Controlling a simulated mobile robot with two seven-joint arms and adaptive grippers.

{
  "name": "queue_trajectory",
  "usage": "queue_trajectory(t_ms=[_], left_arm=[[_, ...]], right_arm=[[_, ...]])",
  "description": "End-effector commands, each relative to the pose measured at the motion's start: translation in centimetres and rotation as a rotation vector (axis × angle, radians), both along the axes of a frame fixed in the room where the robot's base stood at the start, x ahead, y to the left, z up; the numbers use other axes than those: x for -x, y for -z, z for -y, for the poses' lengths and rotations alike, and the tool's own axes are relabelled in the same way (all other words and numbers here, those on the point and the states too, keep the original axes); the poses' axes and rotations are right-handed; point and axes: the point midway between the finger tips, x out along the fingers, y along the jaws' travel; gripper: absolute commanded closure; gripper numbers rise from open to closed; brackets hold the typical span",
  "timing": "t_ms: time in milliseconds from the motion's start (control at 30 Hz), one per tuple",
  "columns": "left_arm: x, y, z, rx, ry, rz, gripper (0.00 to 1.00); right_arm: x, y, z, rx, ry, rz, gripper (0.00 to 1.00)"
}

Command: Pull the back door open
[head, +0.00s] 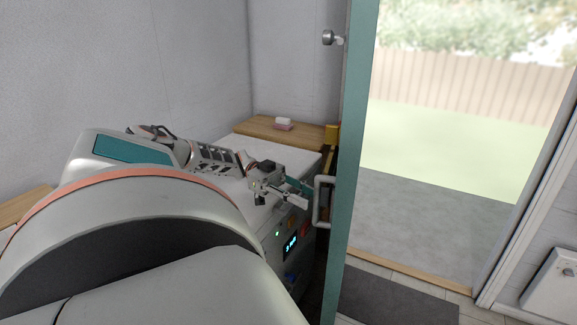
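The back door (351,130) is teal and stands seen nearly edge-on in the head view. It is swung away from the frame, and the doorway to its right is open to the outside. A pale D-shaped handle (322,200) sticks out from the left side of the door, at mid-height. A round metal knob (328,38) is higher up on the same side. My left gripper (301,195) is just left of the handle, with its fingers pointing at it. A small gap seems to separate them, and the finger opening is too small to judge. My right gripper is out of view.
A white appliance (292,243) with a lit display stands left of the door, under my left arm. A wooden counter (258,128) holds a pink-and-white block (284,124). A dark mat (398,300) lies before the doorway. Grey paving (430,215) and grass lie outside.

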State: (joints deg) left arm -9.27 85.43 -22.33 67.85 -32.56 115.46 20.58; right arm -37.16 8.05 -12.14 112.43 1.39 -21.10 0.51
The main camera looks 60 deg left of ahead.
Motion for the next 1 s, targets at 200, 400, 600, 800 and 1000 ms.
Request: queue_trajectory(t_ms=[200, 400, 600, 800, 1000], left_arm=[[1.1, -0.1, -3.8, 0.001, -0.004, 0.008, 0.72], [2.0, -0.1, -6.1, 0.000, -0.001, 0.007, 0.72], [2.4, -0.1, -7.3, 0.001, -0.002, 0.004, 0.72], [2.6, 0.0, -7.6, 0.002, -0.002, 0.000, 0.72], [2.6, 0.0, -7.6, 0.002, -0.001, 0.000, 0.72]], right_arm=[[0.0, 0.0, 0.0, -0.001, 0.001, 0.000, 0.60], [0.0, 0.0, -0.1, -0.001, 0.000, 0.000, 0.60], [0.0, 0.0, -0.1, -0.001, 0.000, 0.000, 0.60], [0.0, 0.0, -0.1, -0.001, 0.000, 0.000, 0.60], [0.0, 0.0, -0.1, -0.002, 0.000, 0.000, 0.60]])
